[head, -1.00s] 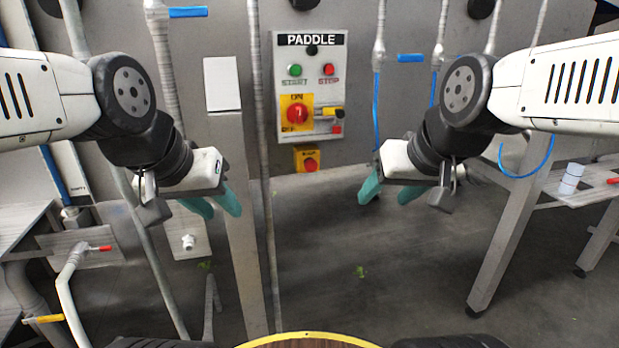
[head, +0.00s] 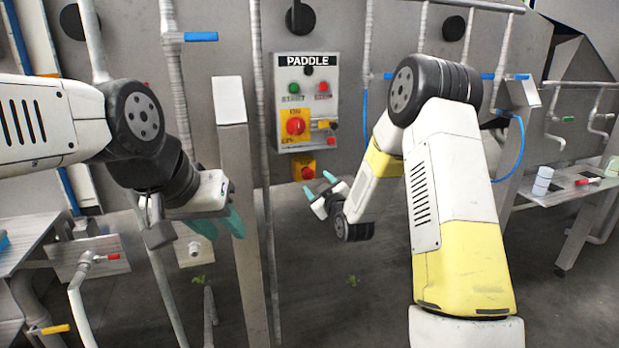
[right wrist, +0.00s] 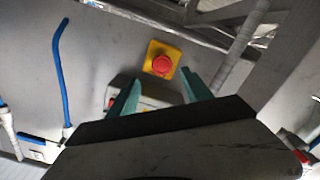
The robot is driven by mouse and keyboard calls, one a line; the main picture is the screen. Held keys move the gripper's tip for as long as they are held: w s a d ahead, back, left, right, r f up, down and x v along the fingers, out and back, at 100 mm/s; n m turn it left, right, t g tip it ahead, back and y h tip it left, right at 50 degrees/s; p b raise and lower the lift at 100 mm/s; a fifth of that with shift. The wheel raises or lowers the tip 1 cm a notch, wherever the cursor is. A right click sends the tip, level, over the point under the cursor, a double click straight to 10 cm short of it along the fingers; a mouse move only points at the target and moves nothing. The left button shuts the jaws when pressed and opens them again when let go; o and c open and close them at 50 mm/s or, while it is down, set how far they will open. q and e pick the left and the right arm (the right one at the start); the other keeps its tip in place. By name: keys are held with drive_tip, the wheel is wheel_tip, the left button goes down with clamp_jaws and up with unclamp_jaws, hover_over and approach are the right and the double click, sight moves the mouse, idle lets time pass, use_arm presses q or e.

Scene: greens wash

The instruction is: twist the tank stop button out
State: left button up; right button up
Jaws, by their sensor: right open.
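A red mushroom button on a small yellow box (head: 304,168) is mounted on the grey wall under the PADDLE panel (head: 308,100). I take it as the tank stop button; its label is too small to read. It also shows in the right wrist view as a red button (right wrist: 162,64) on a yellow plate. My right gripper (head: 319,186) is open and empty, just below the box in the head view. In the right wrist view its teal fingers (right wrist: 160,90) point towards the button, which appears beyond their tips. My left gripper (head: 224,232) is open and empty, left of the panel.
A vertical pipe (head: 262,180) and a grey post (head: 240,170) stand between my left gripper and the box. Blue hoses hang at right.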

sight(309, 176)
drive_tip(key=x, duration=0.8)
drive_tip(key=shift+a+f, duration=0.2)
drive_tip(key=shift+f, duration=0.05)
drive_tip(key=shift+c, duration=0.2)
